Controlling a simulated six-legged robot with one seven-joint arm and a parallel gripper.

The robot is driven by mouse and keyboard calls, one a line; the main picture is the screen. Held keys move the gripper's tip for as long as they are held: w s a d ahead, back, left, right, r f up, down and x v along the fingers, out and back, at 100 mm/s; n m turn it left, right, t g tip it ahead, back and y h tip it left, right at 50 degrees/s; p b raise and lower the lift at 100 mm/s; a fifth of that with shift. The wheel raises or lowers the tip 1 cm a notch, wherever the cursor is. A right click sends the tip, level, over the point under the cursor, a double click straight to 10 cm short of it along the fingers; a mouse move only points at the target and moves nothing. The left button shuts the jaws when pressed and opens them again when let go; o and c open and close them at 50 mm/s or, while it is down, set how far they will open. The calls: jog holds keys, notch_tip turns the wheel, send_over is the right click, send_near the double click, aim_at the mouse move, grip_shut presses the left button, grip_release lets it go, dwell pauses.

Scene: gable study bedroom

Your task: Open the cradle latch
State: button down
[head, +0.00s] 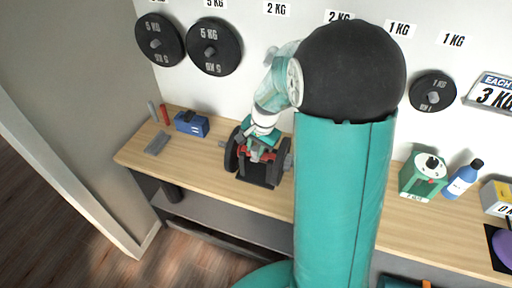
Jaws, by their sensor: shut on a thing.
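The cradle (255,178) is a dark stand with black round plates at its sides, on the wooden bench left of my arm. A small red part (268,157), which looks like the cradle latch, shows at its upper middle. My gripper (258,152) reaches down onto the cradle from above and is shut on what appears to be this red latch. The fingertips are small and partly hidden among the dark parts, so the exact hold and the latch's angle are unclear.
A blue box (191,124), a red cylinder (165,114) and a grey block (157,143) lie on the bench's left end. A green dial scale (422,175) and a blue bottle (462,180) stand right. Weight plates (214,47) hang on the wall. My arm hides the bench's middle.

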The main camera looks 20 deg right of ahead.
jog(key=shift+w+d+r+g+y, duration=0.4)
jog(key=shift+r+g+y, duration=0.1)
jog(key=shift+r+y, duration=0.1)
jog(key=shift+w+d+r+g+y, duration=0.35)
jog(key=shift+r+g+y, duration=0.15)
jog(key=shift+r, duration=0.1)
jog(key=shift+w+d+r+m+g+y, duration=0.4)
jog(key=shift+w+d+r+g+y, duration=0.5)
jog(key=shift+g+y, duration=0.25)
jog(key=shift+w+d+r+g+y, duration=0.35)
jog(key=shift+w+d+g+y, duration=0.25)
jog(key=shift+y, duration=0.1)
jog(key=shift+w+d+r+g+y, duration=0.35)
jog(key=shift+w+d+g+y, duration=0.2)
jog(key=shift+w+d+y, duration=0.1)
jog(key=shift+a, duration=0.1)
jog(key=c, duration=1.1)
grip_release()
jog(key=shift+c, duration=0.2)
jog(key=shift+s, duration=0.1)
